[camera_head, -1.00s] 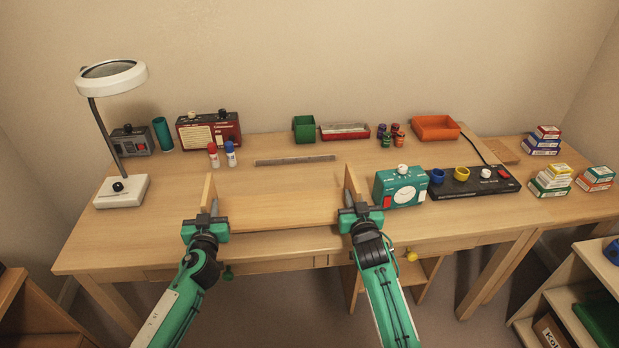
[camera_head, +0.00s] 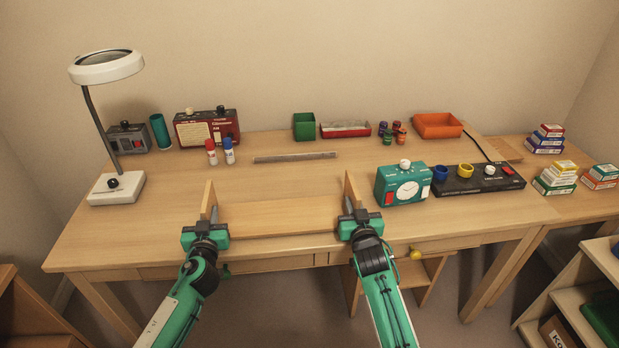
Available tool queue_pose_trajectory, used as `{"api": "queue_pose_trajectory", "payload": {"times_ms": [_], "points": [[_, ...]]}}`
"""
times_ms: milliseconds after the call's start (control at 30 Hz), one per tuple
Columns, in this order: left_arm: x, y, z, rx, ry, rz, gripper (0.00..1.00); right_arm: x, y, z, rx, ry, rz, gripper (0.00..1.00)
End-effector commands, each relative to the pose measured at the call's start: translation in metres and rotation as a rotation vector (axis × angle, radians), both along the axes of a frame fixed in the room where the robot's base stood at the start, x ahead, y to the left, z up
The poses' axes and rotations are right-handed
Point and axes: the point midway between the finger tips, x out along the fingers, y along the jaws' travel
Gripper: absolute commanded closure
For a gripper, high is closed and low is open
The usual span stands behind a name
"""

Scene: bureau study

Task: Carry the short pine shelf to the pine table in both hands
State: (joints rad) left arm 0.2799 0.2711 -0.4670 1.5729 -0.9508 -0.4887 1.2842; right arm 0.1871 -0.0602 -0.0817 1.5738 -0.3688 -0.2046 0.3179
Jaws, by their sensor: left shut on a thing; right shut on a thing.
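The short pine shelf (camera_head: 285,217) is a pale board with an upright panel at each end. It shows over the front middle of the pine table (camera_head: 130,235); I cannot tell whether it touches the tabletop or hangs just above it. My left gripper (camera_head: 208,224) is shut on the left end panel. My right gripper (camera_head: 351,215) is shut on the right end panel. The shelf looks about level. The jaws hide the lower front parts of both panels.
A magnifier lamp (camera_head: 116,188) stands left. The tabletop between lamp and shelf is clear.

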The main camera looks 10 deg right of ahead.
Motion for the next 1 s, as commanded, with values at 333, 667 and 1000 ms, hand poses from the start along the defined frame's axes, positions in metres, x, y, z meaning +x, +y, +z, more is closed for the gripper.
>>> {"api": "queue_pose_trajectory", "payload": {"times_ms": [333,667,1000], "points": [[0.0,0.001,-0.003,0.0,0.0,0.001,0.66,0.0,0.0,-0.003,0.0,0.0,-0.001,0.66],[-0.014,-0.001,-0.004,-0.002,0.001,0.0,0.66,0.0,0.0,-0.003,0.0,0.0,0.0,0.66],[-0.072,-0.001,-0.005,-0.002,0.002,0.001,0.66,0.0,0.0,-0.003,0.0,0.0,0.0,0.66]]}}
